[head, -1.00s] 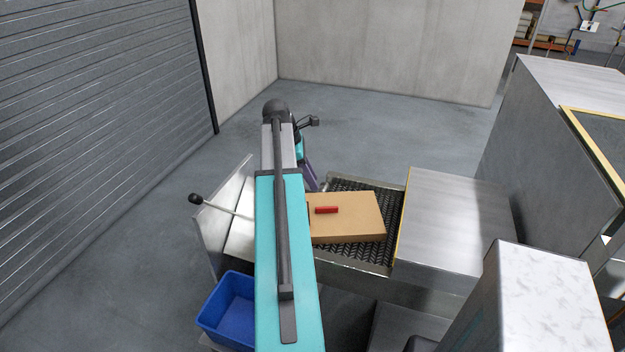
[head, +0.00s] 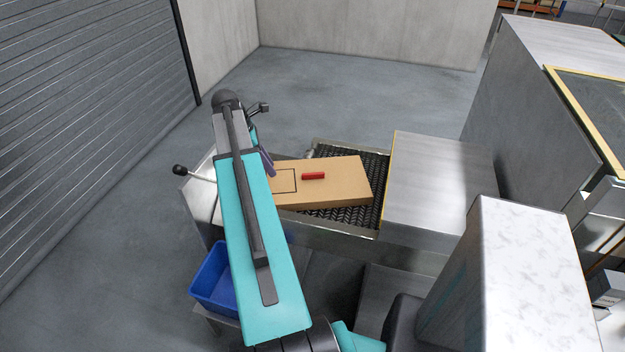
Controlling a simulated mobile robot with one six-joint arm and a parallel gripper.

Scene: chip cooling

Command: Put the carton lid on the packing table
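The cardboard piece with a red handle, which looks like the carton lid (head: 340,180), lies on a black mesh surface (head: 372,214) in a steel frame. Its red handle (head: 313,176) is in plain view with nothing around it. A dark outlined rectangle shows on its left part, and my arm hides its left end. A purple part at the end of my arm, apparently my gripper (head: 266,161), is just left of the cardboard. Its fingertips are hidden, so I cannot see whether it is open. I cannot tell which surface is the packing table.
A steel top (head: 438,185) adjoins the mesh on the right, with a tall steel cabinet (head: 540,110) beyond. A blue bin (head: 213,280) stands at the lower left. A lever with a black knob (head: 180,170) sticks out left. The floor behind is clear.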

